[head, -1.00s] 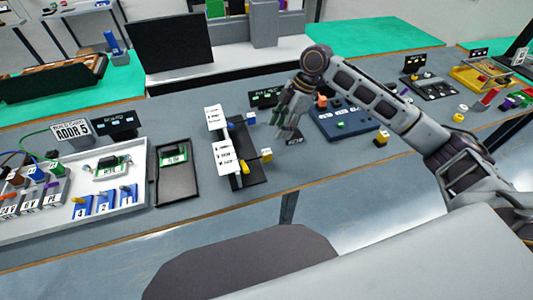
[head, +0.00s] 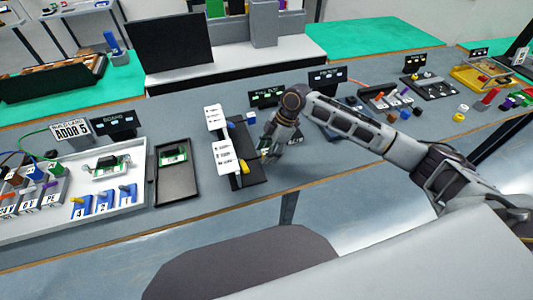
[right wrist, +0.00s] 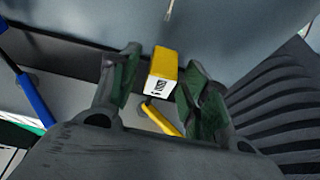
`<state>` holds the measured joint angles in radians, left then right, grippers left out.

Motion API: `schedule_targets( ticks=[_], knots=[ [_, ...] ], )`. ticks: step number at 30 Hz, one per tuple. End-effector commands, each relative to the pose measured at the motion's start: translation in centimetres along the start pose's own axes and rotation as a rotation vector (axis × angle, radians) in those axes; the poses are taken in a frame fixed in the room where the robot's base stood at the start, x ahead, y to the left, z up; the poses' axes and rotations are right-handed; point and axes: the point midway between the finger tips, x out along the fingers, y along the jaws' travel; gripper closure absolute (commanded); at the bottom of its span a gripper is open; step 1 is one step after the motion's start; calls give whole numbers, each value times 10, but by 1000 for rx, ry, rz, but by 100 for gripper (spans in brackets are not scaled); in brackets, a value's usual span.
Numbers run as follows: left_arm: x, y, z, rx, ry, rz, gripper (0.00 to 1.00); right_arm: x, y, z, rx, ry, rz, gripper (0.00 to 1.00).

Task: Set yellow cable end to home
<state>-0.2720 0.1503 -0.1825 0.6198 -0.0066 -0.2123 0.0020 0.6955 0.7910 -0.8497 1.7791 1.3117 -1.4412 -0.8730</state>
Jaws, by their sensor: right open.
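The yellow cable end, a yellow block with a white printed face (right wrist: 163,70), is between the two fingers of my right gripper (right wrist: 155,82) in the right wrist view. The fingers stand apart on either side of it; I cannot tell whether they touch it. A yellow rod (right wrist: 160,118) shows just below the block. A yellow piece (head: 244,166) sits on that board beside white label cards (head: 222,157). My left gripper is not in view.
A blue rod (right wrist: 32,98) lies at the left in the right wrist view. In the head view a black tray with a green board (head: 174,154) stands left of the black board, and small displays (head: 267,97) stand behind. The table front is clear.

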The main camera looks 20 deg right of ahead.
Motion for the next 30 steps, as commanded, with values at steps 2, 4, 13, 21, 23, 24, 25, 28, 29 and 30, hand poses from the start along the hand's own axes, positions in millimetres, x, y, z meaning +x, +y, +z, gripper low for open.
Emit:
schedule_targets(
  ticks=[2,4,13,21,23,24,25,28,29,30],
  knots=[
    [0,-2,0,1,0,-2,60,6,0,0,0,1,0,54],
    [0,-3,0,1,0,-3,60,9,0,0,0,0,0,54],
    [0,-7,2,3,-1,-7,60,11,0,0,0,0,0,54],
    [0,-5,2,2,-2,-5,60,11,0,0,0,0,0,81],
    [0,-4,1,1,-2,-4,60,11,0,0,0,0,0,88],
    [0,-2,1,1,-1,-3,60,11,0,0,0,0,0,93],
    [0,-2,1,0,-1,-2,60,11,0,0,0,0,0,97],
    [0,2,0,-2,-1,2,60,11,0,0,0,0,0,100],
    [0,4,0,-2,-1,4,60,11,0,0,0,0,0,100],
    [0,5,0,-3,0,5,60,11,0,0,0,0,0,100]
  ],
)
